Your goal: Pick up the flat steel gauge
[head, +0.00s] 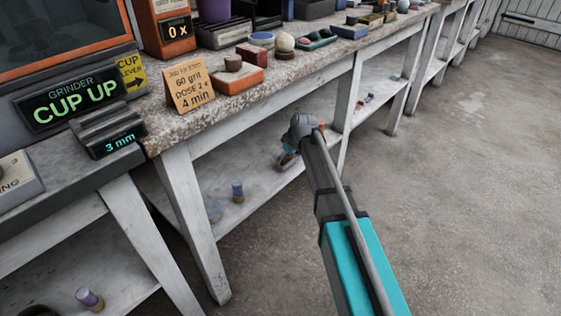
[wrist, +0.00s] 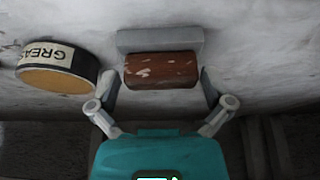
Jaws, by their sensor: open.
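I cannot make out a flat steel gauge for certain in either view. In the wrist view a rusty brown block (wrist: 160,71) with pale chipped patches lies on a pale surface, with a flat grey bar (wrist: 160,40) right behind it; I cannot tell whether the two are one thing. My gripper (wrist: 157,88) is open, its two fingers spread to either side of the brown block's near edge, with nothing visibly gripped. In the head view my gripper (head: 288,159) is low at the bench's lower shelf, small and partly hidden by my arm.
A round tin labelled GREASE (wrist: 56,69) lies left of the brown block, near the left finger. The bench top (head: 190,122) is above, with legs nearby. Open floor (head: 460,190) lies right.

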